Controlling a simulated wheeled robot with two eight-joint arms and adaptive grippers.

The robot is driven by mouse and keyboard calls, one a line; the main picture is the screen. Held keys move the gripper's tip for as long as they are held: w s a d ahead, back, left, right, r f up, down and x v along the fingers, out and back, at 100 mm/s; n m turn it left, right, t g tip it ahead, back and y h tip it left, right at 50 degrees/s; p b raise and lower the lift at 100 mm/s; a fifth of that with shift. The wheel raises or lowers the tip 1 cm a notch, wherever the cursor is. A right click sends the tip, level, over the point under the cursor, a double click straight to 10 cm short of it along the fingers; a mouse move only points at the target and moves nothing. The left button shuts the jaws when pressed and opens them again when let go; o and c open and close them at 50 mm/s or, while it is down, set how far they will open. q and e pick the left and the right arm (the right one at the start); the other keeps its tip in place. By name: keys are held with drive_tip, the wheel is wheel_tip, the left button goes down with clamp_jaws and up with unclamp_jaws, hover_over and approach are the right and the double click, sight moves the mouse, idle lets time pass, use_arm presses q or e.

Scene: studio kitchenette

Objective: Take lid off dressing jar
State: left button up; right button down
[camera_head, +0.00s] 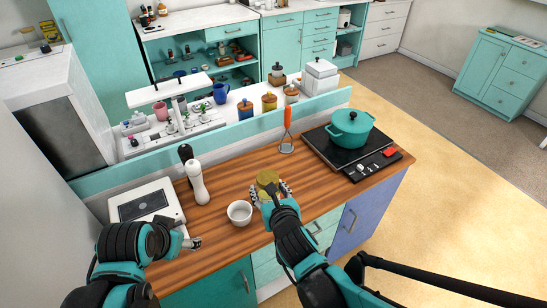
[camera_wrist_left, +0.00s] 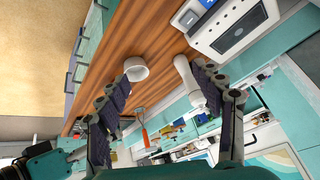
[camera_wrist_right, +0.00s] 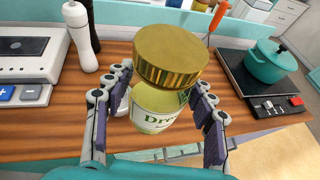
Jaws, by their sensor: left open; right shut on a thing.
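The dressing jar (camera_wrist_right: 152,118) has a pale yellow-green body with a partly visible label and a wide gold lid (camera_wrist_right: 170,58). The lid is on top of the jar in the right wrist view; I cannot tell how tightly it sits. The lid also shows in the head view (camera_head: 267,177). My right gripper (camera_head: 270,192) is shut on the jar, its fingers on either side of the body below the lid. My left gripper (camera_head: 192,243) is open and empty, low over the counter's left front, apart from the jar. It also shows in the left wrist view (camera_wrist_left: 168,80).
A white bowl (camera_head: 240,213) stands left of the jar. A teal pot (camera_head: 350,128) sits on the hob at right. An orange-handled utensil (camera_head: 287,130) is behind the jar.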

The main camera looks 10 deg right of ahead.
use_arm(q)
drive_tip(key=w+d+r+m+g, duration=0.2)
drive_tip(key=w+d+r+m, duration=0.35)
drive_tip(key=m, duration=0.35)
drive_tip(key=m+g, duration=0.4)
drive_tip(key=m, duration=1.8)
approach(272, 175)
drive_tip(key=shift+w+a+f, duration=0.35)
drive_tip(key=shift+a+f, duration=0.1)
drive_tip(key=shift+f, duration=0.1)
drive_tip(key=shift+d+m, duration=0.5)
drive_tip(key=shift+d, duration=0.05)
drive_tip(key=shift+f, duration=0.4)
wheel_tip(272, 175, down, 7)
drive_tip(key=shift+s+f, duration=0.1)
drive_tip(key=shift+s, duration=0.05)
